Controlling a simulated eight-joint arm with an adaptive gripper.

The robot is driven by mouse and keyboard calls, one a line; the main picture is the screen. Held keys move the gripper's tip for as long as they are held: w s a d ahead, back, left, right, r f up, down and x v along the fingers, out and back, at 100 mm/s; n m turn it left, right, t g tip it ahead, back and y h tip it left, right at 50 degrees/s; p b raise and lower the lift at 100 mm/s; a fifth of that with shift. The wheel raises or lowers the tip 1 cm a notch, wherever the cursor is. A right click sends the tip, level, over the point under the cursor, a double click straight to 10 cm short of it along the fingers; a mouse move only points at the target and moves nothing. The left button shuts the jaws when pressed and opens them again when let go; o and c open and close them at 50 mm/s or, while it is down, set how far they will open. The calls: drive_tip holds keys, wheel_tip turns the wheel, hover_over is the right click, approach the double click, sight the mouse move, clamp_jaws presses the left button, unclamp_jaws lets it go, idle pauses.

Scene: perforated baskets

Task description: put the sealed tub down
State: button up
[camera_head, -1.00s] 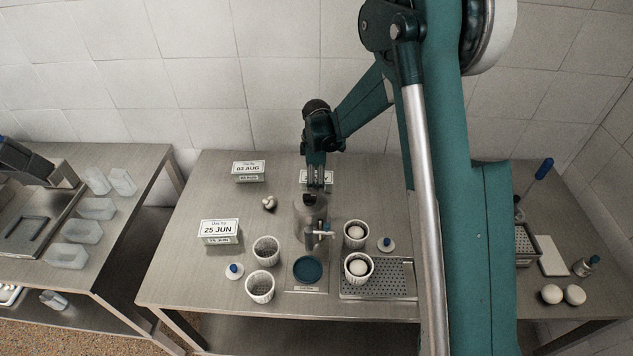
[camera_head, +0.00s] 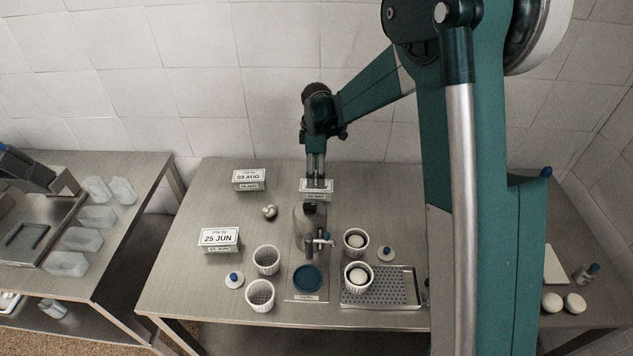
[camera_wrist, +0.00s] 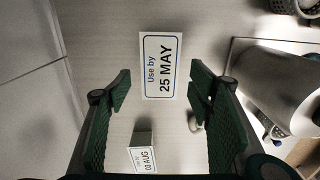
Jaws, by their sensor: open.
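I cannot make out a sealed tub for certain in either view. My gripper (camera_head: 316,182) is open and empty above the back of the middle table. In the wrist view its two fingers (camera_wrist: 158,88) stand wide apart, with the "25 MAY" card (camera_wrist: 160,65) showing between and beyond them. That card also shows just below my gripper in the head view (camera_head: 316,190). The "03 AUG" card (camera_head: 249,179) stands to the left and the "25 JUN" card (camera_head: 219,239) nearer the front left. A small pale rounded thing (camera_head: 269,211) lies between the cards.
A grey cylindrical device (camera_head: 309,228) stands in front of my gripper, above a round blue pad (camera_head: 307,278). Two baskets with white contents (camera_head: 357,276) are right, by a perforated tray (camera_head: 397,290). Clear tubs (camera_head: 67,263) stand on the left table.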

drive_tip(key=shift+r, duration=1.85)
drive_tip(key=s+d+r+m+t, duration=0.3)
drive_tip(key=s+d+r+m, duration=0.5)
drive_tip(key=s+d+r, duration=0.9)
drive_tip(key=s+d+m+t, duration=0.1)
drive_tip(key=s+d+m, duration=0.2)
drive_tip(key=s, duration=0.4)
drive_tip(key=s+d+m+t, duration=0.1)
drive_tip(key=s+d+m, duration=0.2)
drive_tip(key=s, duration=0.4)
drive_tip(key=s+d+r+m+t, duration=0.1)
drive_tip(key=s+d+m+t, duration=0.1)
drive_tip(key=s, duration=0.5)
drive_tip(key=shift+d+m, duration=0.5)
drive_tip(key=shift+m, duration=0.5)
drive_tip(key=shift+o, duration=0.5)
drive_tip(key=shift+a+r, duration=0.1)
